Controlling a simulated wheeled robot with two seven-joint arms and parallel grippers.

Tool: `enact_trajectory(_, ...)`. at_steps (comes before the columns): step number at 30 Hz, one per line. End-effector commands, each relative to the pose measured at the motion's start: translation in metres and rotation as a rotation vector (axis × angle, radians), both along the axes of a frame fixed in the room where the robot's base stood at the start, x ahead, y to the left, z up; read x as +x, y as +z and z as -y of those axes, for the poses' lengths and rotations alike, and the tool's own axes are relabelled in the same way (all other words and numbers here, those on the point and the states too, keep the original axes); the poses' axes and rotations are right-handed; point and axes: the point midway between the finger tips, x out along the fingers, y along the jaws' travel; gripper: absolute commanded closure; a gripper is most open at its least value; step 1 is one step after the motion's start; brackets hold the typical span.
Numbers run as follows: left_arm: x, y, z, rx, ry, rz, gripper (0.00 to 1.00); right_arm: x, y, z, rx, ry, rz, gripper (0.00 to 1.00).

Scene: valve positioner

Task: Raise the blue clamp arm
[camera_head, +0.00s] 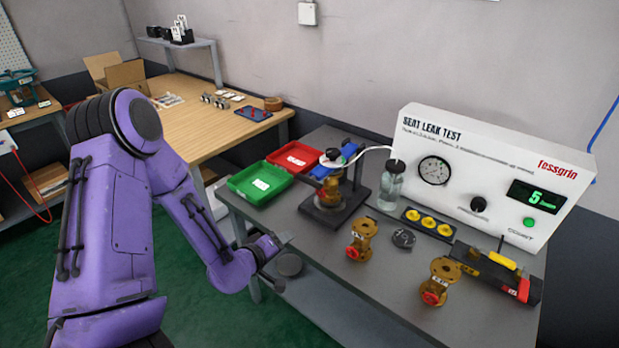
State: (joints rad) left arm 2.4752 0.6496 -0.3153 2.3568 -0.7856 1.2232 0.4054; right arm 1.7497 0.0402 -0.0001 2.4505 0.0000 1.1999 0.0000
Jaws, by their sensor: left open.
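The blue clamp arm (349,152) is at the top of a dark clamp stand on the grey bench. A brass valve (330,190) sits upright on the stand's base plate (322,216), below the arm. A dark knob with a white ring is beside the arm, with a white hose running to it. The arm's exact tilt is hard to tell at this size. My left gripper (282,261) is open and empty at the bench's left front edge, apart from the clamp stand and lower left of it. My right gripper is not in view.
Green tray (261,184) and red tray (295,157) are left of the stand. A glass bottle (390,187), loose brass valves (361,240) (440,281) and a black fixture with a yellow handle (502,260) are right. The white leak tester (480,170) stands behind.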

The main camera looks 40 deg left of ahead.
Motion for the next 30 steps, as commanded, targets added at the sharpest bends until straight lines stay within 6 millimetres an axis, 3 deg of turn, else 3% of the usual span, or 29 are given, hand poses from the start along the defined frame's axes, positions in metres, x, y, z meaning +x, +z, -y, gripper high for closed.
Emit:
enact_trajectory(1, 0.016, 0.033, -0.008, -0.087, 0.012, 0.129, 0.52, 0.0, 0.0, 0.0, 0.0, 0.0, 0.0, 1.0)
enact_trajectory(3, 0.028, 0.069, -0.012, -0.185, -0.003, 0.27, 0.52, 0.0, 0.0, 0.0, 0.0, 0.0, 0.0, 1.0)
enact_trajectory(6, 0.036, 0.1, -0.011, -0.28, -0.034, 0.399, 0.52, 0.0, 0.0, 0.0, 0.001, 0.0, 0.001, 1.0)
enact_trajectory(8, 0.038, 0.11, -0.01, -0.31, -0.048, 0.439, 0.52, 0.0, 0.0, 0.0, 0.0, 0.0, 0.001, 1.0)
enact_trajectory(13, 0.055, 0.115, -0.008, -0.328, -0.062, 0.462, 0.52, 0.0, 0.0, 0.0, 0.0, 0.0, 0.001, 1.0)
enact_trajectory(24, 0.125, 0.114, -0.002, -0.321, -0.063, 0.457, 0.52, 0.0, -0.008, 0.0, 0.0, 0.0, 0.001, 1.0)
enact_trajectory(30, 0.143, 0.115, 0.0, -0.324, -0.062, 0.459, 0.52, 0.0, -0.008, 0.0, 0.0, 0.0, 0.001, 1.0)
